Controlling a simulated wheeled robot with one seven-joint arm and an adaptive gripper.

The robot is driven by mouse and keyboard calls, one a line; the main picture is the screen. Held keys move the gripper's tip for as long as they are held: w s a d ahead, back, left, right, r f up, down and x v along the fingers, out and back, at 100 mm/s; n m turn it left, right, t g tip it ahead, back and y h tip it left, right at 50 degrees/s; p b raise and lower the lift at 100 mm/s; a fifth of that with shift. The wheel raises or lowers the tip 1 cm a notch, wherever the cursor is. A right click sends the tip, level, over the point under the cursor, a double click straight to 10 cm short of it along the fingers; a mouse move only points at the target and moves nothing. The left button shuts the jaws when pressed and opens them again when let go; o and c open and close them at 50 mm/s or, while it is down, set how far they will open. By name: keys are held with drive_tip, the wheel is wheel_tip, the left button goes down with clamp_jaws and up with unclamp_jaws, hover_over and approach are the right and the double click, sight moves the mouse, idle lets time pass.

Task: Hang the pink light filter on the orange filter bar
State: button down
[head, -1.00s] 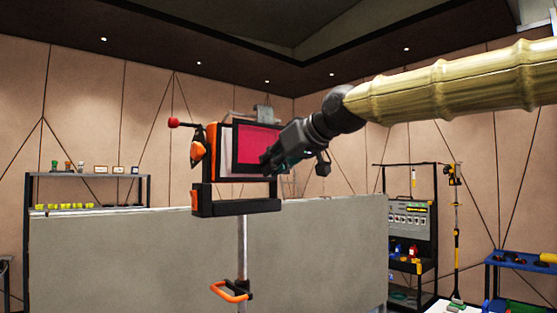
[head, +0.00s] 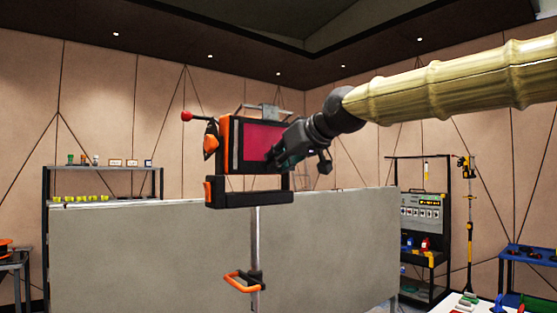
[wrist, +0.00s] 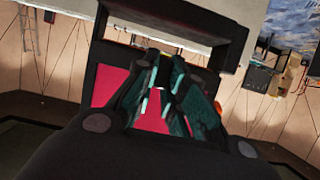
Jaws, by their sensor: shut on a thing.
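The pink light filter (head: 262,138) is a pink panel in a dark frame, held upright in front of the stand-mounted device in the head view. My gripper (head: 275,154) is shut on its right side. In the wrist view the pink panel (wrist: 115,84) shows behind the fingers of my gripper (wrist: 163,78), which hide part of it. An upright orange edge (head: 225,145), perhaps the orange filter bar, stands just left of the filter. Whether the filter touches or hangs on it I cannot tell.
The device has a black lower bracket (head: 250,199) and a pole with an orange handle (head: 240,283). A wide grey panel (head: 150,255) stands behind it. Shelves (head: 105,170) are at the left, and a tool rack (head: 420,225) and blue table (head: 530,258) at the right.

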drive_tip(key=c, duration=1.4)
unclamp_jaws()
drive_tip(key=shift+s, duration=0.1)
drive_tip(key=shift+v, duration=6)
drive_tip(key=shift+d+f, duration=0.1)
drive_tip(key=shift+f, duration=0.1)
